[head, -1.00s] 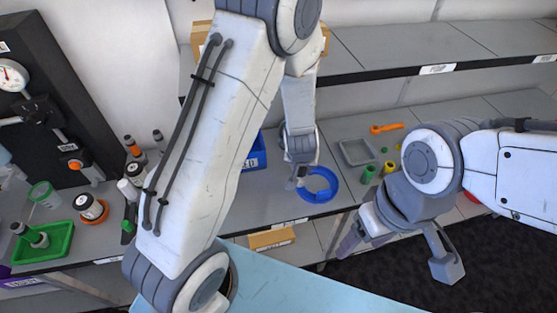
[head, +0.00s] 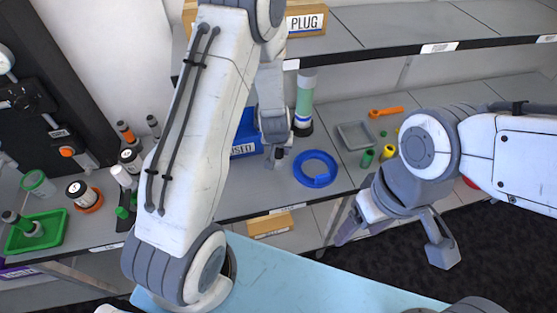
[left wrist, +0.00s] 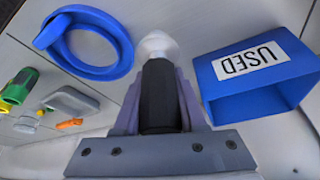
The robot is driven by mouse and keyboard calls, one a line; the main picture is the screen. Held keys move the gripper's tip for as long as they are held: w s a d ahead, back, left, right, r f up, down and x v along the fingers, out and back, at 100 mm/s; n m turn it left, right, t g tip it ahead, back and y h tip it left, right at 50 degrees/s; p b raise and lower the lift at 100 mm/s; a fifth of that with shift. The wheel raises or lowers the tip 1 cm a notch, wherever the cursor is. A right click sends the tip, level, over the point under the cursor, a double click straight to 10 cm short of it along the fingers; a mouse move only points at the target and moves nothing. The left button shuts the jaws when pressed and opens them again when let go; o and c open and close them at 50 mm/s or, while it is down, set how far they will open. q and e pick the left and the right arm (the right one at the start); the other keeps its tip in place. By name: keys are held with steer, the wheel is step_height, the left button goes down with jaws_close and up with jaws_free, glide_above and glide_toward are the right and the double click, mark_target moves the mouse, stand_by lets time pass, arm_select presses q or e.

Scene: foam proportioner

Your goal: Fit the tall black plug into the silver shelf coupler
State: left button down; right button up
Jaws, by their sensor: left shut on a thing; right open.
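My left gripper (head: 275,160) is low over the lower shelf, between the blue USED bin and the blue ring. In the left wrist view its jaws (left wrist: 158,100) are shut on a black cylinder (left wrist: 160,95), which looks like the tall black plug. A rounded white piece (left wrist: 157,45) shows at its far end; I cannot tell if it belongs to the plug or lies beyond it. In the head view the held thing is too small to make out. I cannot identify the silver shelf coupler in either view. My right gripper (head: 396,235) is open and empty, in front of the shelf.
A blue ring (head: 315,168) and a blue USED bin (left wrist: 255,62) flank my left gripper. A grey tray (head: 356,135) and an orange tool (head: 386,112) lie right. The upper shelf edge (head: 400,54) overhangs. A green tray (head: 38,232) is left.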

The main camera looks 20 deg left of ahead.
mark_target(279, 158)
arm_select(q)
steer(key=shift+a+f, duration=0.1)
steer(key=shift+f, duration=1.95)
steer(key=c, duration=0.9)
jaws_free()
steer(key=shift+f, duration=0.2)
steer(key=o, duration=0.4)
steer(key=shift+r, duration=0.1)
